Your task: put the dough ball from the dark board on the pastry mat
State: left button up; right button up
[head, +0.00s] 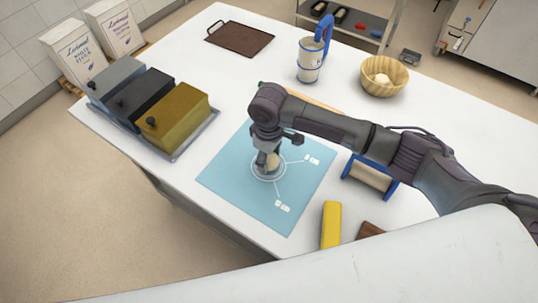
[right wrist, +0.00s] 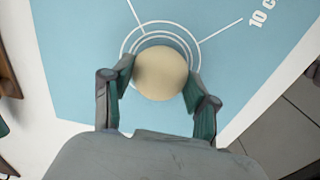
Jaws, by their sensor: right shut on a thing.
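The pale dough ball (head: 272,160) is between the fingers of my right gripper (head: 266,163), over the printed circles of the blue pastry mat (head: 232,172). In the right wrist view the ball (right wrist: 161,73) sits between both fingers of the gripper (right wrist: 160,85), and the mat (right wrist: 75,60) spreads behind it. I cannot tell whether the ball touches the mat. A dark brown board (head: 369,230) shows partly at the table's front edge; the rest is cut off by a pale surface. My left gripper is not in view.
A yellow block (head: 331,225) lies right of the mat. Lidded bins (head: 173,118) stand left of it. A blue-framed roller (head: 369,177) is under my right arm. A jug (head: 310,60), wooden bowl (head: 384,76) and dark tray (head: 240,38) stand farther back.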

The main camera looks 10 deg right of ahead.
aim_at(269, 160)
jog(key=shift+f, duration=0.35)
jog(key=shift+f, duration=0.1)
jog(key=o, duration=1.3)
notch_tip(269, 160, up, 12)
jog(key=b, duration=0.2)
